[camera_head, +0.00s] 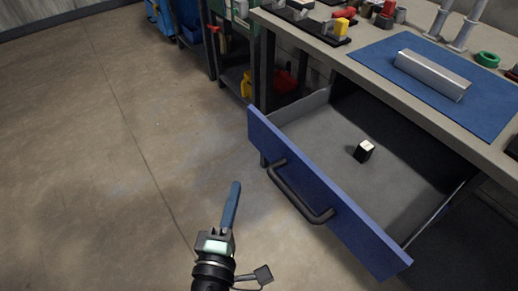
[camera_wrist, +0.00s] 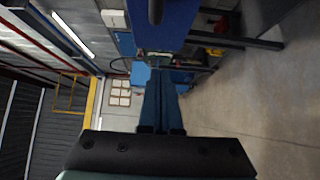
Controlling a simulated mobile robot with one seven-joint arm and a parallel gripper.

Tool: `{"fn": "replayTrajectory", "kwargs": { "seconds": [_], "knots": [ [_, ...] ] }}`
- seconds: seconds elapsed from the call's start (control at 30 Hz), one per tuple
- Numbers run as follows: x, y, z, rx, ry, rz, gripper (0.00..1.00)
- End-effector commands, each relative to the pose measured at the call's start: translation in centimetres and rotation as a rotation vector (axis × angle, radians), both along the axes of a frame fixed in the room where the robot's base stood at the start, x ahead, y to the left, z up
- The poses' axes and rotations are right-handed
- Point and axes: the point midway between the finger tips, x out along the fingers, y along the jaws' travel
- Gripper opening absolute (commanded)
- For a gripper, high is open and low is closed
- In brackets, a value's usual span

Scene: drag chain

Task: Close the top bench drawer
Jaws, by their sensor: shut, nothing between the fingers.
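The top bench drawer (camera_head: 325,190) is pulled well out from under the workbench, with a blue front and a dark bar handle (camera_head: 296,195). A small black block with a pale top (camera_head: 364,151) lies inside it. My gripper (camera_head: 235,186) is shut and empty, with blue fingers, in front of the drawer and left of the handle, apart from it. In the wrist view my gripper (camera_wrist: 160,75) points ahead, and a blue panel (camera_wrist: 165,22), seemingly the drawer front, shows at the top with part of a dark handle (camera_wrist: 156,10).
The workbench top (camera_head: 350,60) holds a blue mat (camera_head: 385,60), a metal bar (camera_head: 432,75), clamps and a green ring (camera_head: 487,59). Shelving with a yellow item (camera_head: 246,84) and red item stands beyond the drawer. The floor (camera_head: 110,150) at left is clear.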

Motion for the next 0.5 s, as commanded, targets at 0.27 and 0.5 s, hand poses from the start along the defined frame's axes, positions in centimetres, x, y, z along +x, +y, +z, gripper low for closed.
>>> {"fn": "replayTrajectory", "kwargs": {
  "seconds": [0.27,0.5],
  "knots": [
    [5.5,-1.0,0.3,0.001,-0.004,-0.004,0.0],
    [9.0,-2.7,0.3,0.002,-0.001,-0.008,0.0]
  ]
}}
